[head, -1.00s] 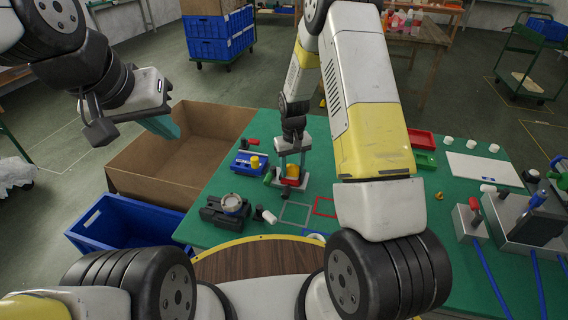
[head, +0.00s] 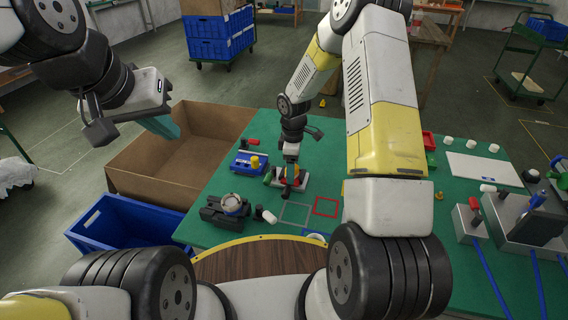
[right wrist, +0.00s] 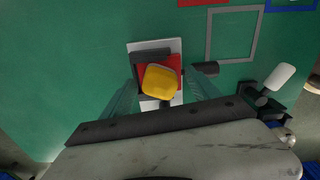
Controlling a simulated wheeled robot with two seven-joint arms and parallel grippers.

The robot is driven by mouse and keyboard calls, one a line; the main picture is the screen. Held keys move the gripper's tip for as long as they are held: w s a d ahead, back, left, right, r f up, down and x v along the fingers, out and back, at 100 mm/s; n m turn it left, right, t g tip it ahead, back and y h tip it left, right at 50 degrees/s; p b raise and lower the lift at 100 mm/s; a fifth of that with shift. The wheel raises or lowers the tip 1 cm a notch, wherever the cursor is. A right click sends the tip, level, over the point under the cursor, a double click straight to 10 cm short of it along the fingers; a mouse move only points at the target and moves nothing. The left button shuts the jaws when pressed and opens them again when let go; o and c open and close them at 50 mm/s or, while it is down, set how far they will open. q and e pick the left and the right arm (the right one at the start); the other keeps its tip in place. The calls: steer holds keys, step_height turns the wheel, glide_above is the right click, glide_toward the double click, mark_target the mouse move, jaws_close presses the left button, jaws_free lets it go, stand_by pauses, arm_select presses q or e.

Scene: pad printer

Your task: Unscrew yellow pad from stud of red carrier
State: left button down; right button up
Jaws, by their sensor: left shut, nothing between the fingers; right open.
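The yellow pad (right wrist: 160,82) sits on the red carrier (right wrist: 174,64) in the right wrist view. The stud is hidden beneath the pad. The carrier rests in a dark holder on a pale plate (right wrist: 172,44). My right gripper (right wrist: 163,95) is open, with one finger on each side of the pad; I cannot tell whether they touch it. In the head view my right gripper (head: 290,180) is low over this fixture and largely hides the pad. My left gripper (head: 172,130) is shut and empty, above the cardboard box.
A blue block with a yellow piece (head: 254,162) and a dark fixture with a round cup (head: 231,203) stand left of the right gripper. A white-handled clamp (right wrist: 275,80) is close by. The cardboard box (head: 150,185) and blue crate (head: 125,230) are at the left.

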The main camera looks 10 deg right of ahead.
step_height(320, 180, up, 8)
steer(key=s+d+r+m+t, duration=0.1)
steer(key=s+r+m, duration=0.3)
steer(key=r, duration=0.5)
steer(key=s+d+r+m+t, duration=0.2)
steer(key=s+r, duration=0.4)
steer(key=r, duration=0.4)
steer(key=s+r+m+t+y, duration=0.1)
steer(key=s+r+m, duration=0.3)
steer(key=s, duration=0.4)
steer(key=s+r+m+t+y, duration=0.1)
steer(key=s+r+m, duration=0.3)
steer(key=s, duration=0.4)
steer(key=shift+a+t, duration=0.35)
steer(key=shift+t, duration=0.25)
steer(key=shift+r, duration=0.1)
